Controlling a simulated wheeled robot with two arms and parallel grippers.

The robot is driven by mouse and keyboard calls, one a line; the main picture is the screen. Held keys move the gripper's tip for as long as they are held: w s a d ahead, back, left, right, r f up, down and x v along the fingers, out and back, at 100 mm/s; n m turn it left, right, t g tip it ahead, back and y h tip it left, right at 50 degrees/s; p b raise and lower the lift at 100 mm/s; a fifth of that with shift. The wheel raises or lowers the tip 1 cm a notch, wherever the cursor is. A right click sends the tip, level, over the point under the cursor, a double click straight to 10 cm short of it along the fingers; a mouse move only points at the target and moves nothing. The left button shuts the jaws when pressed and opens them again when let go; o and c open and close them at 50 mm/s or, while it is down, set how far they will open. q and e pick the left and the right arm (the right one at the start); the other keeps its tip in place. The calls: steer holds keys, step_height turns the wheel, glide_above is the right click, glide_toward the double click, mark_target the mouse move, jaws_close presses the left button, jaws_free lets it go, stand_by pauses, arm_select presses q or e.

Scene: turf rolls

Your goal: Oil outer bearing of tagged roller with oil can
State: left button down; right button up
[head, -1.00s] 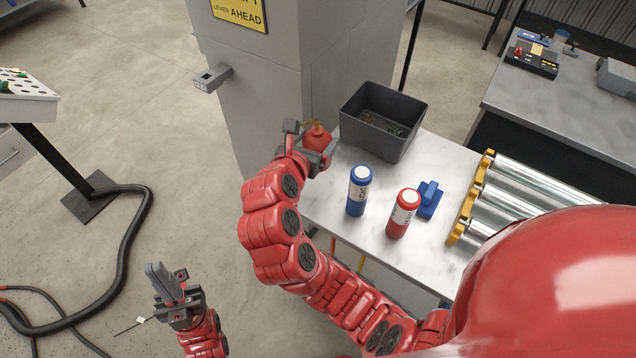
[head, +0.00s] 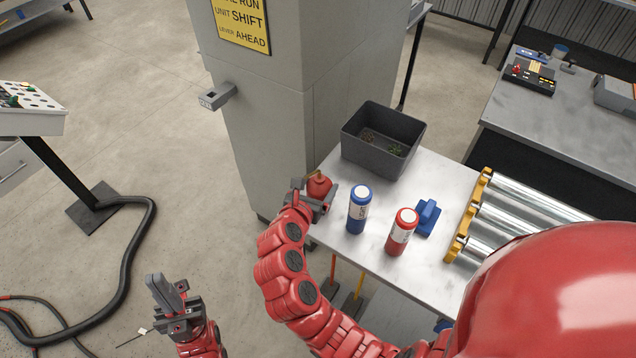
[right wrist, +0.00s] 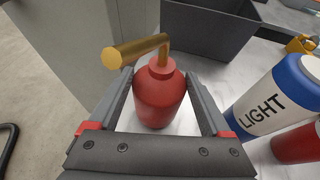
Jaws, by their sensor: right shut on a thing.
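The oil can (head: 319,184) is red with a brass spout, at the left end of the marble-topped table. It fills the middle of the right wrist view (right wrist: 160,95), upright, with its spout pointing left. My right gripper (head: 322,193) is shut on the oil can, one finger on each side. My left gripper (head: 170,290) is over the floor at lower left, away from the table; its jaw gap is not clear. Several steel rollers (head: 535,194) with yellow end brackets (head: 468,217) lie at the table's right. Their far ends are hidden by my red body, and no tag shows.
A blue bottle (head: 360,208) and a red bottle (head: 402,232) stand between the can and the rollers. A blue block-like object (head: 427,216) sits beside them. A dark bin (head: 380,145) is behind. A grey column (head: 290,110) stands close at left.

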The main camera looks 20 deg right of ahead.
steer(key=shift+f, duration=0.1)
steer(key=o, duration=1.5)
steer(key=shift+f, duration=0.1)
